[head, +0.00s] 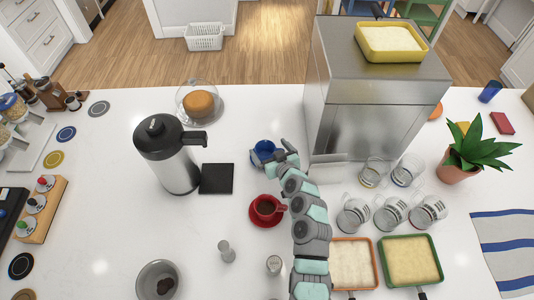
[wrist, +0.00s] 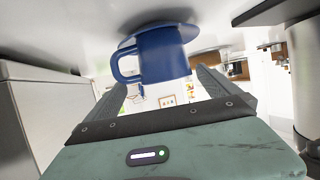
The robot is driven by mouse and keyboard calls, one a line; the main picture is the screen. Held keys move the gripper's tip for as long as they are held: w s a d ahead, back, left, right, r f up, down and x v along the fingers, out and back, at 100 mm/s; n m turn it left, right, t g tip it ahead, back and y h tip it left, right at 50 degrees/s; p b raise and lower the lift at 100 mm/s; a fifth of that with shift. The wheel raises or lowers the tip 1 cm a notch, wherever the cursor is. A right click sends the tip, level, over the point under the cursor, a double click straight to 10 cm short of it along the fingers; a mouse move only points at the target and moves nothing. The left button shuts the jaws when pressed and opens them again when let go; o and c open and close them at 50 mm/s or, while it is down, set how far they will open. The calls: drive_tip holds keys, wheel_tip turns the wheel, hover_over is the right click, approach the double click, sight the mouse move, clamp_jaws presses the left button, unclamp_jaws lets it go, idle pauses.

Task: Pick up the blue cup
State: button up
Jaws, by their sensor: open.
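The blue cup (head: 264,148) stands on the white counter in the head view, on a blue saucer, and is partly hidden by my gripper. In the wrist view, which looks upside down, the blue cup (wrist: 165,55) is close ahead with its handle on the picture's left. The blue saucer (wrist: 190,31) shows at its base. My gripper (head: 282,151) is at the right side of the cup. In the wrist view my gripper (wrist: 160,84) is open, with one finger on each side of the cup. I cannot tell whether either finger touches it.
A red cup (head: 266,208) on a red saucer stands just in front. A black mat (head: 217,179) and a steel flask (head: 175,160) are at left. A large steel machine (head: 365,95) and several glass mugs (head: 390,213) are at right. A cake (head: 198,103) stands behind.

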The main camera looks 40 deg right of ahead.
sight(265, 144)
drive_tip(key=shift+f+x, duration=0.1)
drive_tip(key=shift+x, duration=1.05)
drive_tip(key=shift+f+x, duration=0.15)
drive_tip(key=shift+x, duration=1)
drive_tip(key=shift+s+d, duration=0.1)
drive_tip(key=c, duration=1.8)
